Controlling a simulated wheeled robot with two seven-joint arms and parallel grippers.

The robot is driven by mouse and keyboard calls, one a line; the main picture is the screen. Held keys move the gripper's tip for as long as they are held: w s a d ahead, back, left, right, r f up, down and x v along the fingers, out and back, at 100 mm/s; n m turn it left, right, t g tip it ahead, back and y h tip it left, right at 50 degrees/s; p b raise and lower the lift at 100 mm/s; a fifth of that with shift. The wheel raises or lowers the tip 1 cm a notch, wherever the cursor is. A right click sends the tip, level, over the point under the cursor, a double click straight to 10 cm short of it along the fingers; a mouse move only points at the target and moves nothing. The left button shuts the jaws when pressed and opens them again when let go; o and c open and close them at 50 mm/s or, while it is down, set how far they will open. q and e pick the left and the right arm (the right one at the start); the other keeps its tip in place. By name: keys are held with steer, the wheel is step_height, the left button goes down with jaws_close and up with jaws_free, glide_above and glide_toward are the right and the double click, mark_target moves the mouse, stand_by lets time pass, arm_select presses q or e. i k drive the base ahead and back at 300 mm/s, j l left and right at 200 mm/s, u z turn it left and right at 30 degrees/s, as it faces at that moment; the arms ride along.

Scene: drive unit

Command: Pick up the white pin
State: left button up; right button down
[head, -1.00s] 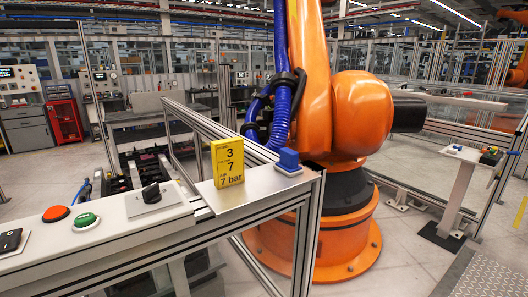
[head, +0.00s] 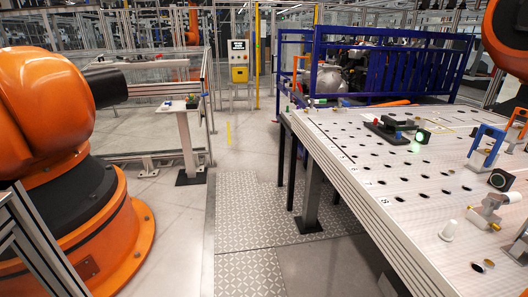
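A small white upright peg (head: 449,230), which looks like the white pin, stands on the perforated work table (head: 365,200) at the right of the head view. It is near the table's front part, left of a grey clamp-like fixture (head: 488,214). Neither of my grippers is in view.
The table also holds a dark block fixture (head: 392,130), a blue bracket (head: 486,146) and a black block (head: 501,180). An orange robot (head: 60,170) stands at the left. Clear floor with patterned metal plates (head: 245,215) lies between it and the table.

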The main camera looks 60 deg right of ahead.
mark_target(447, 235)
steer(key=z, duration=3.25)
steer(key=i+j+z, duration=0.2)
steer(key=j, duration=0.15)
steer(key=k, duration=0.1)
